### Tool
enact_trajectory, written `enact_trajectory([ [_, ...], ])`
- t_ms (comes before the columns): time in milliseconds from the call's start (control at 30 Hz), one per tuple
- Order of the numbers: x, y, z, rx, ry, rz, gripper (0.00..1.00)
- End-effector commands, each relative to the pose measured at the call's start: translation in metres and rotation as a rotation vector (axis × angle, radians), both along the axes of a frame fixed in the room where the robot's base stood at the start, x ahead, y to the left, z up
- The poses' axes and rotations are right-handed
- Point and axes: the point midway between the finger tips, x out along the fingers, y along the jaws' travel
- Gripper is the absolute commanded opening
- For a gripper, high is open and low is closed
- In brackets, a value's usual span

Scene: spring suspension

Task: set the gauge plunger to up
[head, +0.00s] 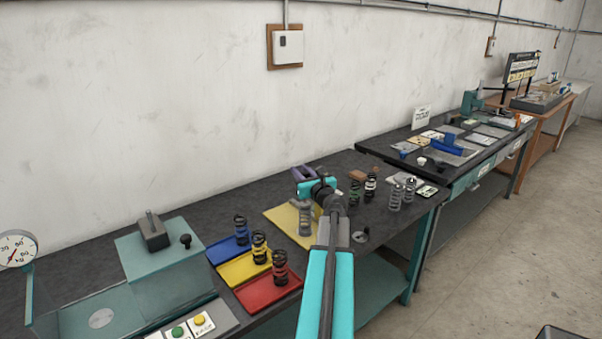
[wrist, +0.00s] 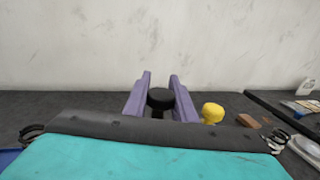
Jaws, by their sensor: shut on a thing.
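My gripper (wrist: 160,88), with two purple fingers, is shut on a black round knob (wrist: 160,98) in the wrist view. The knob stands upright on a dark stem between the fingers; it appears to be the gauge plunger's head, but I cannot be sure. In the head view my gripper (head: 303,173) is over the back of the dark bench (head: 90,248), beyond the pale yellow mat (head: 280,218). The knob is hidden there. My wrist and arm cover the area in front of it.
A yellow knob (wrist: 212,113) stands just right of the fingers, with a brown block (wrist: 247,121) farther right. Coil springs (head: 305,218) stand nearby, several on blue, yellow and red trays (head: 285,293). A teal press (head: 160,260) and round dial (head: 17,248) are at left.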

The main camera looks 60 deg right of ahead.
Motion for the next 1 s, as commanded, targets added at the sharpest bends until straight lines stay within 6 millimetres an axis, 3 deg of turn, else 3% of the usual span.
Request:
enact_trajectory([
  [300, -0.001, -0.001, 0.032, -0.001, 0.001, -0.004, 0.0],
  [700, -0.001, -0.001, 0.036, -0.001, -0.004, -0.004, 0.0],
  [733, -0.001, -0.001, 0.036, -0.001, -0.004, -0.004, 0.29],
  [800, -0.001, -0.001, 0.036, -0.002, -0.003, -0.004, 0.41],
  [1000, 0.0, 0.0, 0.035, -0.001, -0.002, -0.002, 0.43],
])
